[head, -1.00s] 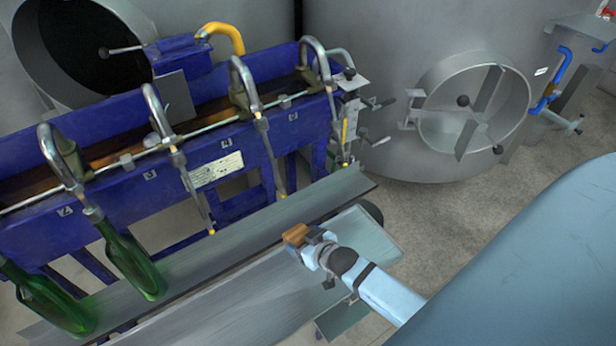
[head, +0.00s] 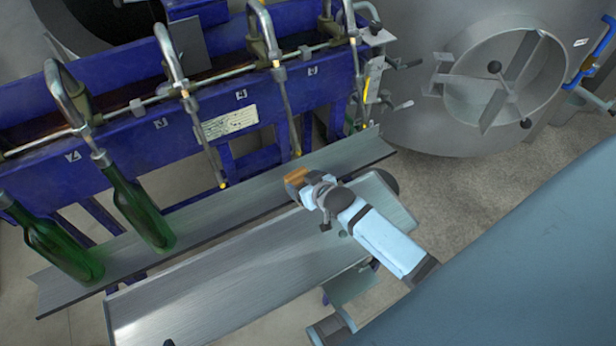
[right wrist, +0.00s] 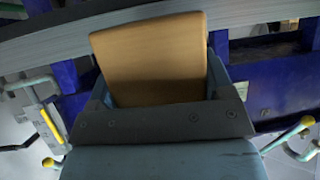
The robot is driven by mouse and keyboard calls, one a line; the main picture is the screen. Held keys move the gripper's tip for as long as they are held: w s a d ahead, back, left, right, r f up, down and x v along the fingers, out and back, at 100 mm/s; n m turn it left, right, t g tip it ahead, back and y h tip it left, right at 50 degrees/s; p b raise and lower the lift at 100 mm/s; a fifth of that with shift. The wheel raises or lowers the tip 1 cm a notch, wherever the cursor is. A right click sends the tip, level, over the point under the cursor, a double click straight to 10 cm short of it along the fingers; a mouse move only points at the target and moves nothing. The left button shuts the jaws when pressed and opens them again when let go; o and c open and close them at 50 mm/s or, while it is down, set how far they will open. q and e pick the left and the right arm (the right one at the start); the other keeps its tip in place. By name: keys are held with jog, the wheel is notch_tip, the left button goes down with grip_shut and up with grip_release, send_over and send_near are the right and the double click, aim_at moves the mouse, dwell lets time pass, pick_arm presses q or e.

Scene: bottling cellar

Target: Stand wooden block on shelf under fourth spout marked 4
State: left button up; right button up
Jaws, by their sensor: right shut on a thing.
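My right gripper (head: 306,185) is shut on the wooden block (head: 295,177), a small tan-orange block. In the head view the block appears over the front edge of the long metal shelf (head: 250,191); its height above it is hard to judge. In the right wrist view the block (right wrist: 150,58) sits between the fingers (right wrist: 158,120), slightly tilted, with the shelf edge behind it. Several spouts hang from the blue filler, including one with its tip (head: 297,152) just behind the block and one farther left (head: 222,184). Their small number plates (head: 241,94) are too small to read surely.
Two green bottles stand on the shelf's left part, one (head: 140,210) at a spout, one (head: 55,240) farther left. A broad metal surface (head: 220,285) lies in front of the shelf. Valve handles (head: 400,64) stick out at the filler's right end. The shelf between bottles and block is clear.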

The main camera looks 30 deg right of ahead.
aim_at(295, 174)
jog(key=shift+w+f+b, duration=0.2)
jog(key=shift+w+b, duration=0.5)
jog(key=shift+w, duration=0.3)
jog(key=shift+w+d+f+b, duration=0.1)
jog(key=shift+w+f+b, duration=0.05)
jog(key=shift+w+b, duration=0.65)
jog(key=shift+w+f+b, duration=0.1)
jog(key=shift+w+b, duration=0.6)
jog(key=shift+w, duration=0.2)
jog(key=shift+f, duration=0.15)
jog(key=shift+c, duration=0.3)
pick_arm(q)
jog(key=shift+w+d+f+m+t, duration=0.15)
jog(key=shift+f+m+t, duration=0.15)
jog(key=shift+f, duration=0.3)
pick_arm(e)
jog(key=shift+f, duration=0.3)
pick_arm(q)
jog(key=shift+f, duration=0.2)
